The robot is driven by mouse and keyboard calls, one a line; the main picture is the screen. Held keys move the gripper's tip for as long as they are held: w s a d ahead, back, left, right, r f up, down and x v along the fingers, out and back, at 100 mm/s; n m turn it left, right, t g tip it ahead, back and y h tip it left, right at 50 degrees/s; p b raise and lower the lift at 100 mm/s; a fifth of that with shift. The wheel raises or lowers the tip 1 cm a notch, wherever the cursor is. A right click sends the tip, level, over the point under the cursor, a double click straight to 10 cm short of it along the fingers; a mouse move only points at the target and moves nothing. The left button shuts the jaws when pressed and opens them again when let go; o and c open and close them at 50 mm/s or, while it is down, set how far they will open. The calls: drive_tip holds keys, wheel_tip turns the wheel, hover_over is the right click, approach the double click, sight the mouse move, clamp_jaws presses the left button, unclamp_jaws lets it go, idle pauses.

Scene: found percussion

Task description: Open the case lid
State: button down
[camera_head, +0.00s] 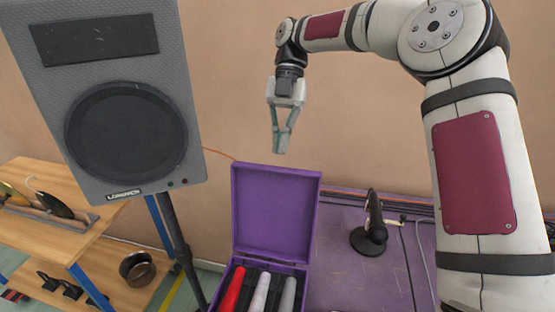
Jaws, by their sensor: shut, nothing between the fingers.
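The purple case (232,268) stands on the purple table, low in the middle of the head view. Its lid (275,211) stands raised and nearly upright at the back, with its inner face showing. A red item (232,290), a pale item (260,292) and a grey item (287,294) lie side by side in the dark inside of the case. The near end of the case is cut off by the picture's edge. My gripper (281,150) points down in the air above the lid's top edge, apart from it. It is shut and empty.
A large grey speaker (105,60) on a stand rises at the left. A dark device with a crank (372,230) stands on the purple table (345,275) right of the case. A wooden bench (90,240) with metal items is at far left.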

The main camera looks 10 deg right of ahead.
drive_tip(key=w+d+f+m+t+y+p, duration=0.4)
drive_tip(key=d+m+y, duration=0.35)
drive_tip(key=m, duration=0.95)
drive_tip(key=w+d+f+m+t+y+p, duration=0.2)
drive_tip(key=d+f+m+t+y, duration=0.45)
drive_tip(key=m, duration=1.05)
drive_tip(key=s+a+g+p, duration=0.1)
drive_tip(key=a+p, duration=0.1)
drive_tip(key=a, duration=0.3)
drive_tip(key=s+a+y+p, duration=0.1)
drive_tip(key=a+p, duration=0.1)
drive_tip(key=a, duration=0.3)
drive_tip(key=shift+s+a+r+g+p, duration=0.25)
drive_tip(key=shift+s+g+p, duration=0.05)
drive_tip(key=shift+g+p, duration=0.05)
